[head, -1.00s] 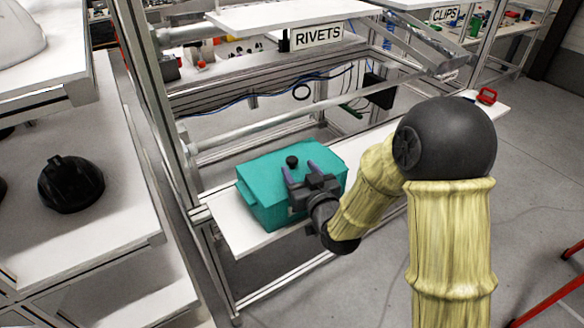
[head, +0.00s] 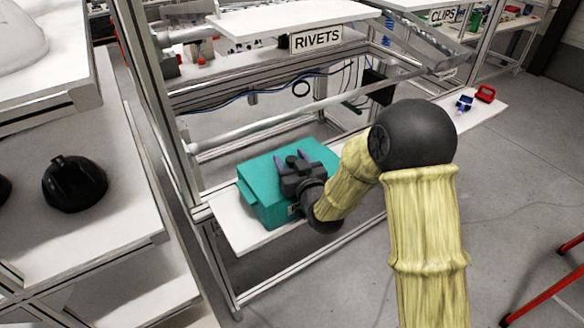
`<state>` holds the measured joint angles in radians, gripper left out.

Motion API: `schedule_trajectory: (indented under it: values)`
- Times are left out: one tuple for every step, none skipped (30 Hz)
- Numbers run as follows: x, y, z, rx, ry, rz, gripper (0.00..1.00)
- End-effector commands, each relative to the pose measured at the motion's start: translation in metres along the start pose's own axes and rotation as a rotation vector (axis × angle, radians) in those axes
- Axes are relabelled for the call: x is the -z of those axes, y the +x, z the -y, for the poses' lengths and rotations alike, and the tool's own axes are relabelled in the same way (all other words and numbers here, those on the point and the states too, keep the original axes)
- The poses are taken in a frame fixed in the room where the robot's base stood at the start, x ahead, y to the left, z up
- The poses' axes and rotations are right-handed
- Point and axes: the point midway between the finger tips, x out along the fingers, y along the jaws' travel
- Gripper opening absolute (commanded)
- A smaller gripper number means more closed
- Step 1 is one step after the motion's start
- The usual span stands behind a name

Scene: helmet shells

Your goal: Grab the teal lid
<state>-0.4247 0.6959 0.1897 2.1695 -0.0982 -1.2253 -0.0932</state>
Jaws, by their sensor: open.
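The teal lid (head: 262,172) lies on top of a teal box (head: 270,208) on the white lower shelf, left of centre in the head view. A small dark knob (head: 291,160) stands near the middle of the lid. The gripper is open. Whether the fingers touch the knob or lid cannot be told. My gripper hides part of the lid's right and front area.
The white shelf (head: 238,226) is bounded by a metal post (head: 168,110) at left and a rail (head: 270,122) behind. A red item (head: 485,94) and a blue item (head: 464,103) lie at its far right. A black helmet shell (head: 74,183) sits on the left bench.

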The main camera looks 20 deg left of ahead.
Motion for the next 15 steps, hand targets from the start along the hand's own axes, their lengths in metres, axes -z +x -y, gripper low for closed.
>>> schedule_trajectory:
  values:
    - [0.0001,-0.0001,-0.0002,0.000,0.000,0.000,0.52]
    - [0.0001,-0.0001,-0.0003,-0.001,0.000,0.000,0.52]
    - [0.0002,-0.0002,-0.0005,-0.001,0.000,0.000,0.47]
    - [0.0001,-0.0002,-0.0006,-0.001,0.000,0.000,0.41]
    - [0.0001,-0.0002,-0.0007,-0.001,0.000,0.000,0.35]
    - [0.0002,-0.0002,-0.0008,-0.001,0.000,0.000,0.27]
    - [0.0001,-0.0002,-0.0008,-0.001,0.000,0.000,0.21]
    - [0.0001,-0.0002,-0.0009,-0.001,0.000,0.000,0.15]
    - [0.0002,-0.0003,-0.0010,-0.002,0.000,0.000,0.07]
    - [0.0001,-0.0003,-0.0010,-0.002,0.000,0.000,0.04]
    - [0.0005,-0.0002,-0.0009,-0.001,0.000,-0.001,0.04]
    - [0.0004,-0.0002,-0.0008,-0.001,0.000,-0.001,0.04]
    - [0.0004,-0.0002,-0.0007,-0.001,0.000,-0.001,0.04]
    - [0.0004,-0.0002,-0.0007,-0.001,0.000,-0.001,0.04]
    - [0.0003,-0.0002,-0.0008,-0.001,0.000,-0.001,0.04]
